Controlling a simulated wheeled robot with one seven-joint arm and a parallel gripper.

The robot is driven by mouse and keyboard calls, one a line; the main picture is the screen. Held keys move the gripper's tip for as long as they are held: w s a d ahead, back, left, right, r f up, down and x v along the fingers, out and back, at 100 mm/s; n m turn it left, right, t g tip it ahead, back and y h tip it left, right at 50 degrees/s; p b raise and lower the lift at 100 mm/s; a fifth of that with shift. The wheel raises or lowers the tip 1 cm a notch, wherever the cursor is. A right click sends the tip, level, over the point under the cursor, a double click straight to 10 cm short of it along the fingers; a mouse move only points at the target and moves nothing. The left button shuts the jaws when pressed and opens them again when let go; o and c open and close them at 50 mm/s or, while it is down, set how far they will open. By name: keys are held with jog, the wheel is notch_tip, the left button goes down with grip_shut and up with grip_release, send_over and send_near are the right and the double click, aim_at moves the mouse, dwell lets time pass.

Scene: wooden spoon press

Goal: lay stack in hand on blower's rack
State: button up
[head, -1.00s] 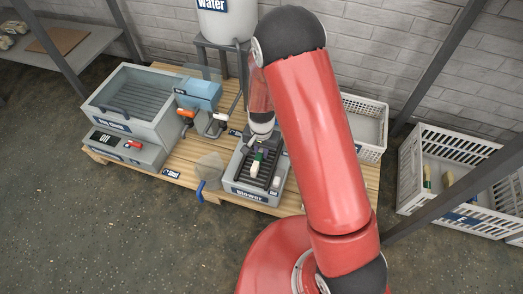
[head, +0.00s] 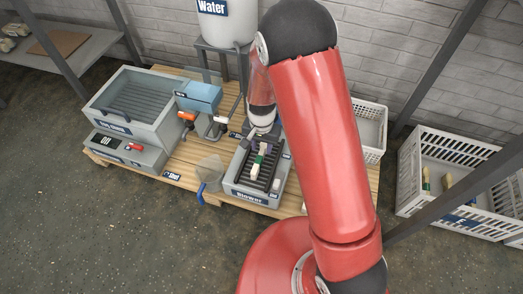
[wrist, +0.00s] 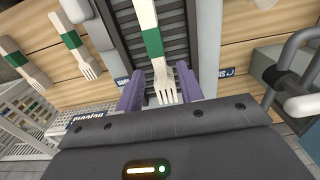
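The stack is pale wooden fork-shaped pieces bound by a green band. In the head view the stack (head: 256,170) lies lengthwise over the dark slatted rack (head: 240,178) of the grey blower (head: 244,193). In the wrist view the stack (wrist: 152,42) runs over the slats of the rack (wrist: 129,32), with its tines toward my palm. My gripper (wrist: 157,84) has its two purple fingers on either side of the tines, with space between them and the wood. In the head view my gripper (head: 262,138) is at the stack's far end, partly hidden by my arm.
Two more green-banded wooden forks, one near (wrist: 68,38) and one farther left (wrist: 18,58), show in the wrist view. A grey lidded machine (head: 138,105) stands left, a water tank (head: 227,25) behind. White crates stand behind (head: 372,105) and right (head: 470,150).

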notch_tip(320, 180, up, 8)
jog(key=p, duration=0.1)
notch_tip(320, 180, up, 9)
jog(key=t, duration=0.1)
send_over(262, 152)
jog(key=s+d, duration=0.2)
jog(key=d, duration=0.1)
jog(key=s+d+r+n+t+y, duration=0.15)
jog(key=s+d+r, duration=0.3)
jog(key=r, duration=0.45)
jog(key=s+d+r+n+t, duration=0.1)
jog(key=s+d+r, duration=0.2)
jog(key=s, duration=0.4)
jog(key=s+d+r+n+t+h, duration=0.1)
jog(key=s+d+r+t, duration=0.1)
jog(key=s, duration=0.4)
notch_tip(262, 152, up, 2)
jog(key=shift+s+d+r, duration=0.25)
jog(key=shift+s+d, duration=0.1)
jog(key=shift+d, duration=0.2)
jog(key=shift+n+h, duration=0.25)
jog(key=shift+r+p, duration=2.75)
jog(key=shift+r, duration=0.05)
